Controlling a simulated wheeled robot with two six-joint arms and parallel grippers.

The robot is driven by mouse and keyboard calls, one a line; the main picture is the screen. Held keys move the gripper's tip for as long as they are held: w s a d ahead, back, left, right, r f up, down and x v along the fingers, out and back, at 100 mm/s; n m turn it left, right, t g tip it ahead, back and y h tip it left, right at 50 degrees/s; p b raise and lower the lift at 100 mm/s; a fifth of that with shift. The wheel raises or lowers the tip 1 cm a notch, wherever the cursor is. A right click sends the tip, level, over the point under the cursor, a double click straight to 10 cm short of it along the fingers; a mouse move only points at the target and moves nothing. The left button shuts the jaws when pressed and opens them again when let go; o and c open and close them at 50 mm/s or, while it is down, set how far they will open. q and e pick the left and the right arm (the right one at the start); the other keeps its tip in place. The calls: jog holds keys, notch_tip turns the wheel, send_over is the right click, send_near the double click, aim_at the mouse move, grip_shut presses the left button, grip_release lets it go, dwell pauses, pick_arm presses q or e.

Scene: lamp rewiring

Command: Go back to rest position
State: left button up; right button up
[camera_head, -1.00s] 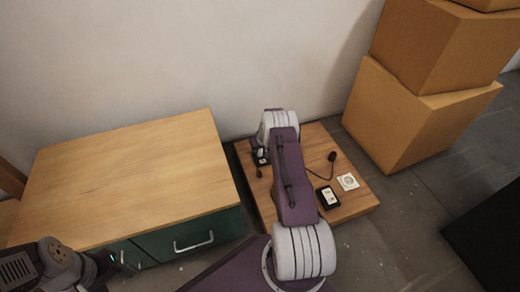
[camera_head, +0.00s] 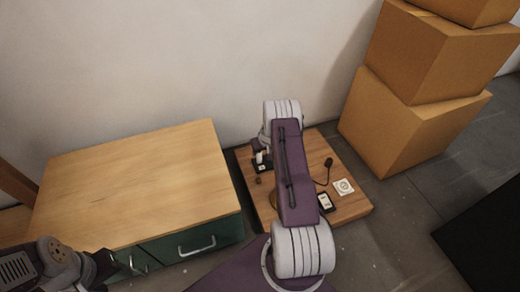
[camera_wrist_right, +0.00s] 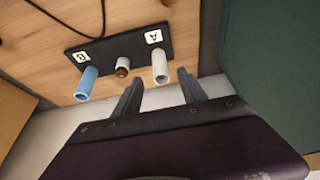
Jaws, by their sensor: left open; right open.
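My right gripper (camera_wrist_right: 160,85) is open and empty in the right wrist view. Its two dark fingers point toward a black plate (camera_wrist_right: 110,50) on the wooden board, which carries a blue tube (camera_wrist_right: 87,83), a short brown-tipped piece (camera_wrist_right: 123,66) and a white tube (camera_wrist_right: 159,66). The fingers look apart from these tubes. In the head view my purple and white right arm reaches over the wooden board (camera_head: 350,207) and hides much of it, including the gripper tips. My left gripper (camera_head: 108,264) is open at the lower left, in front of the green cabinet.
A wood-topped green cabinet (camera_head: 135,185) stands left of the board. Stacked cardboard boxes (camera_head: 400,130) stand at the right. A black two-button switch (camera_head: 325,202), a white square plate (camera_head: 343,186) and a dark cable piece (camera_head: 328,163) are on the board.

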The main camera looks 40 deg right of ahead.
jog(key=shift+s+r, duration=0.25)
jog(key=shift+r, duration=0.2)
